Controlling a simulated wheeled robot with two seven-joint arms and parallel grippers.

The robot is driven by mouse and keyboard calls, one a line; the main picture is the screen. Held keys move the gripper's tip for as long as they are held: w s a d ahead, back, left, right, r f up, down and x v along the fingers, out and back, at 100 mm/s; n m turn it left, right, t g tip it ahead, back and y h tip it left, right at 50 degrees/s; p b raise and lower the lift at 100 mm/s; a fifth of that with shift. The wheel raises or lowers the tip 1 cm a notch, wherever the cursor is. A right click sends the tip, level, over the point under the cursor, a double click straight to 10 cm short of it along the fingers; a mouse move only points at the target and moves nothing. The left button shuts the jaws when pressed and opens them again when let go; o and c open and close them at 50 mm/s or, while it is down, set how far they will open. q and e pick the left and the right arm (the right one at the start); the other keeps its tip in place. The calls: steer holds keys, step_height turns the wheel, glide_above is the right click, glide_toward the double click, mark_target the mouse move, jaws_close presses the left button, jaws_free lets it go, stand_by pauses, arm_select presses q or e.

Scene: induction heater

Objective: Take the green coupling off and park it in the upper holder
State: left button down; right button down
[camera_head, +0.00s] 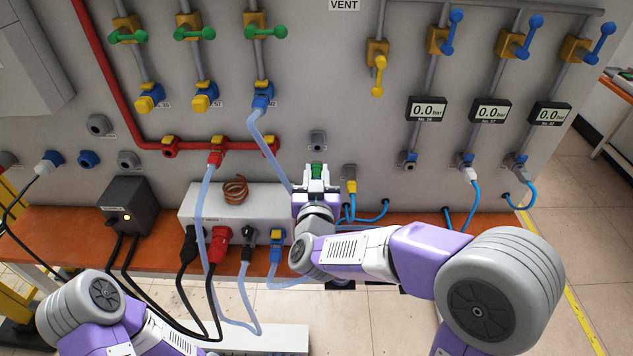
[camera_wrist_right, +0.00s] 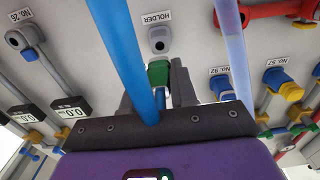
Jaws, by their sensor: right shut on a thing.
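The green coupling (camera_head: 317,170) is between the fingers of my right gripper (camera_head: 316,180), which is shut on it. The right wrist view also shows the green coupling (camera_wrist_right: 158,73), with a blue hose (camera_wrist_right: 160,101) running from its near end. An empty grey holder socket (camera_head: 318,138) is on the wall panel just above the gripper in the head view. It shows in the right wrist view, beyond the coupling, by an upside-down HOLDER label (camera_wrist_right: 156,17). The coupling appears apart from the socket. My left gripper is out of view; only its arm shows at lower left.
A yellow coupling (camera_head: 350,186) sits right of my right gripper. A white box (camera_head: 235,208) with a copper coil (camera_head: 235,190) stands left of it on the orange ledge (camera_head: 60,227). Hoses hang around the gripper, including a pale blue one (camera_head: 272,153) close on its left.

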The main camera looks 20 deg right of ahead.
mark_target(317, 165)
steer(key=shift+x, duration=2.55)
steer(key=shift+w+d, duration=0.2)
steer(key=shift+w, duration=0.35)
steer(key=c, duration=0.8)
jaws_free()
steer(key=shift+w, duration=0.1)
